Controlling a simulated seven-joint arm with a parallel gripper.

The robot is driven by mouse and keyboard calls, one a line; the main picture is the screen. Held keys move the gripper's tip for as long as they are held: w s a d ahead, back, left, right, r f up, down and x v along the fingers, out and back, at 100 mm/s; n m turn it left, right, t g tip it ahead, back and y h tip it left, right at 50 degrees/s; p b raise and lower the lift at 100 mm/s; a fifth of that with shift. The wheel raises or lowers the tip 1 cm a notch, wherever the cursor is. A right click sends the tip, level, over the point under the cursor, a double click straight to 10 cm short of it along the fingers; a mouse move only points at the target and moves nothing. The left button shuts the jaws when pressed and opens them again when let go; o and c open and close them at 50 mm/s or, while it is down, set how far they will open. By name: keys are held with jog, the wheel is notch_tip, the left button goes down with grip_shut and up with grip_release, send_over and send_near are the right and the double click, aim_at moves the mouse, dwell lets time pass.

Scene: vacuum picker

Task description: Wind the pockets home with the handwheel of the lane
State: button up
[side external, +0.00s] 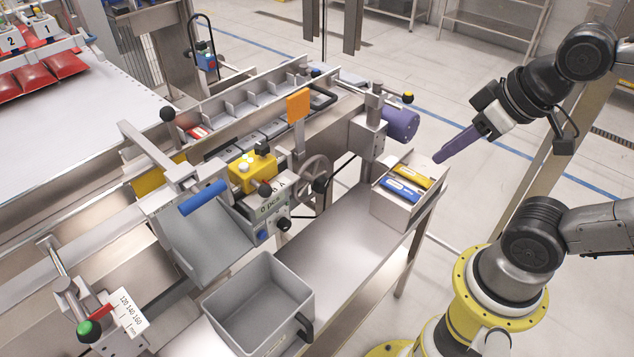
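The grey spoked handwheel (307,176) with a dark knob stands upright at the near side of the lane, right of the yellow control box. The lane's pockets (240,104) form a row of grey compartments running toward the back right. A red item (198,132) lies near the row's left end. My gripper (438,158) hangs at the upper right, above the floor beyond the bench, well apart from the handwheel. Its long purple fingers point down-left and overlap from this side, so their gap is hidden. Nothing else shows at their tips.
A yellow box with buttons (247,176) and an orange flag (298,106) flank the wheel. A bin holding blue and yellow items (405,214) and a purple cylinder (401,125) stand to its right. A grey handled tub (258,301) sits in front. The bench between (345,235) is clear.

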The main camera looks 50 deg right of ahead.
jog(key=o, duration=0.7)
jog(key=w+r+t, duration=0.1)
jog(key=w, duration=0.1)
jog(key=w+r+t, duration=0.1)
jog(key=w+r, duration=0.1)
jog(key=w, duration=0.1)
jog(key=w+r+t, duration=0.1)
jog(key=w+t, duration=0.1)
jog(key=shift+w+d+r+h, duration=0.2)
jog(key=shift+d+h, duration=0.1)
jog(key=shift+d, duration=0.1)
jog(key=shift+o, duration=0.9)
jog(key=w, duration=0.1)
jog(key=w+t, duration=0.1)
jog(key=w, duration=0.1)
jog(key=w+r+t, duration=0.1)
jog(key=w, duration=0.1)
jog(key=shift+d+n, duration=0.25)
jog(key=shift+n, duration=0.05)
jog(key=m+t+y, duration=0.2)
jog(key=m+y, duration=0.1)
send_over(325, 184)
jog(key=s+d, duration=0.2)
jog(key=s, duration=1.1)
notch_tip(325, 184, down, 26)
jog(key=x, duration=1.3)
jog(key=shift+w+f, duration=0.15)
jog(key=shift+w, duration=0.05)
grip_shut()
